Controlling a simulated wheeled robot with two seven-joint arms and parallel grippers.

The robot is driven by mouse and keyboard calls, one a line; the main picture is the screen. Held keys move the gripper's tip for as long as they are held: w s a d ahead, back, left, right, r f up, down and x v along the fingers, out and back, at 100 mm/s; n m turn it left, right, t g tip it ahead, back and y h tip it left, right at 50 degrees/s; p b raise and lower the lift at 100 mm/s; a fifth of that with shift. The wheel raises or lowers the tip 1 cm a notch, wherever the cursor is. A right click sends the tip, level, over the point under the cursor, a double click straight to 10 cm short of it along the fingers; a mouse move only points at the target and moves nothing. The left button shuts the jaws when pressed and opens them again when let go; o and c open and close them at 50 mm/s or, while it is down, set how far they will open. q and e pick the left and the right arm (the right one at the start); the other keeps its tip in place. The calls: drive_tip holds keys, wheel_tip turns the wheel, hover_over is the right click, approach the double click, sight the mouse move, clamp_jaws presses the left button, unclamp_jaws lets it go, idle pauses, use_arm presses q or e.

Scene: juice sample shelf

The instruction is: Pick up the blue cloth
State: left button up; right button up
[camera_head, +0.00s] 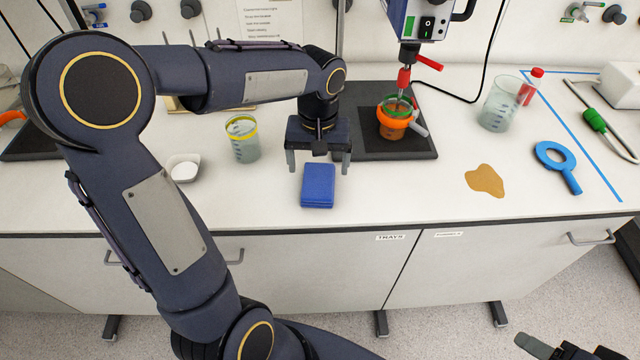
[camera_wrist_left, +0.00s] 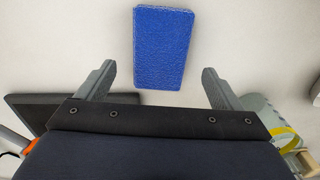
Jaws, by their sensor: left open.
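The blue cloth (camera_head: 318,188) is a folded rectangular pad lying flat on the white bench near its front edge. It also shows in the left wrist view (camera_wrist_left: 163,47), at the top middle. My left gripper (camera_head: 319,170) is open and points down above the bench, just behind and over the cloth's far end. In the left wrist view its two fingers (camera_wrist_left: 158,70) stand wide apart, with the cloth between and beyond their tips; nothing is held. My right gripper (camera_head: 570,350) shows only partly at the bottom right edge, far from the cloth.
A beaker with a yellow rim (camera_head: 243,140) and a small white dish (camera_head: 183,168) stand left of the cloth. An orange vessel (camera_head: 393,122) sits on a dark mat (camera_head: 418,148) behind right. A brown spill (camera_head: 485,181) and blue ring tool (camera_head: 557,166) lie right.

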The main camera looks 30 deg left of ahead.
sight(318, 179)
use_arm(q)
drive_tip(key=f, duration=0.4)
drive_tip(key=shift+s+f, duration=0.2)
drive_tip(key=shift+f, duration=0.1)
drive_tip(key=c, duration=1.1)
drive_tip(key=shift+o, duration=0.2)
drive_tip(key=shift+r, duration=0.15)
drive_tip(key=shift+d+r, duration=0.1)
drive_tip(key=shift+r, duration=0.55)
drive_tip(key=s+r, duration=0.1)
drive_tip(key=r, duration=0.1)
drive_tip(key=s+d+r, duration=0.1)
drive_tip(key=r, duration=0.1)
drive_tip(key=s+d+r, duration=0.1)
drive_tip(key=r, duration=0.1)
drive_tip(key=shift+s+d+r, duration=0.2)
drive_tip(key=shift+d+r, duration=0.05)
drive_tip(key=shift+r, duration=0.1)
drive_tip(key=s+d+r, duration=0.4)
drive_tip(key=s+d, duration=0.1)
drive_tip(key=s, duration=0.3)
drive_tip(key=shift+d+r+b, duration=0.25)
drive_tip(key=shift+r+b, duration=0.15)
drive_tip(key=shift+b, duration=0.05)
